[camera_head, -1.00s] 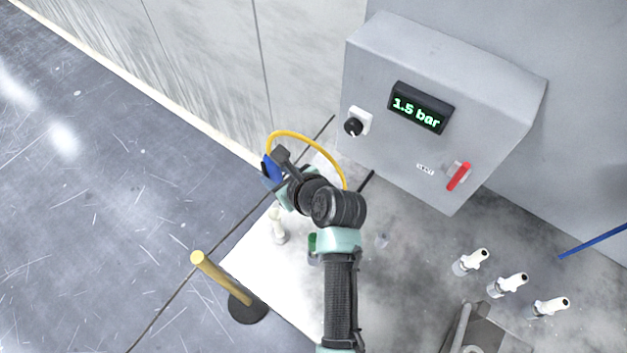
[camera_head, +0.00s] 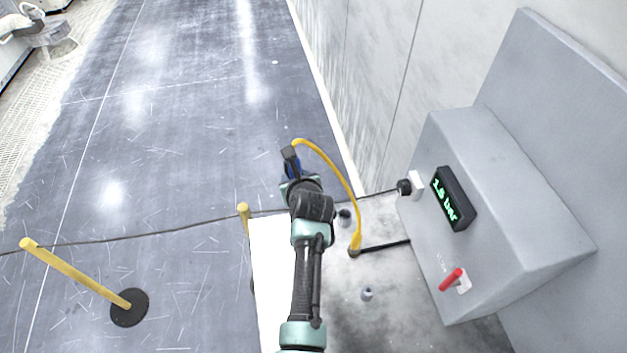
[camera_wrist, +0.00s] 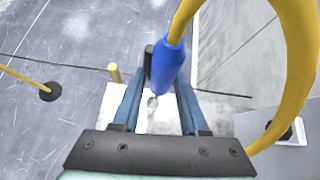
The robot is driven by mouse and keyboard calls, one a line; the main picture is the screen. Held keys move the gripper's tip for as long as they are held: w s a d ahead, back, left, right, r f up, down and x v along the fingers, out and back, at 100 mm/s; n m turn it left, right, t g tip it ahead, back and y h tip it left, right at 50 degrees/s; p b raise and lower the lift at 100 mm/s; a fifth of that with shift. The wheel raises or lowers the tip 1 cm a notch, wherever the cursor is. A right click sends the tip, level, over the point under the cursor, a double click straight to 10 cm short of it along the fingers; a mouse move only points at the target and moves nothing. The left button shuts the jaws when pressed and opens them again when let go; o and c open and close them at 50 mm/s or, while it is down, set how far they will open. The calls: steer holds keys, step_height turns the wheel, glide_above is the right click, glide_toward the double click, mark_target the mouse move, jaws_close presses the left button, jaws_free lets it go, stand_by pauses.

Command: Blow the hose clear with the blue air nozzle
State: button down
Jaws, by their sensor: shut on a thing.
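My gripper (camera_wrist: 160,72) is shut on the blue air nozzle (camera_wrist: 167,68), which points down between the fingers in the wrist view. A yellow hose (camera_wrist: 298,75) runs from the top of the nozzle and loops to the right. In the head view this hose (camera_head: 338,177) arcs down to a fitting on the grey surface. Below the nozzle, a small pale fitting (camera_wrist: 152,101) shows; I cannot tell how far apart they are.
A grey control box (camera_head: 500,185) stands right, with a black knob (camera_head: 405,187), a green-lit pressure display (camera_head: 453,198) and a red lever (camera_head: 452,279). A white surface (camera_head: 268,285) lies below my arm. Yellow posts (camera_head: 75,272) and a dark cord (camera_head: 150,233) border open floor left.

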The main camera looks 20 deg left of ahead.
steer(key=shift+d, duration=0.1)
steer(key=shift+s+d+f, duration=0.45)
steer(key=shift+s+d, duration=2.1)
steer(key=shift+d, duration=3.55)
steer(key=shift+s+d+f, duration=0.45)
steer(key=shift+s+d, duration=2.05)
steer(key=shift+d, duration=3.55)
step_height(320, 180, down, 16)
steer(key=b, duration=1.6)
steer(key=shift+f+b, duration=0.25)
steer(key=shift+b, duration=0.05)
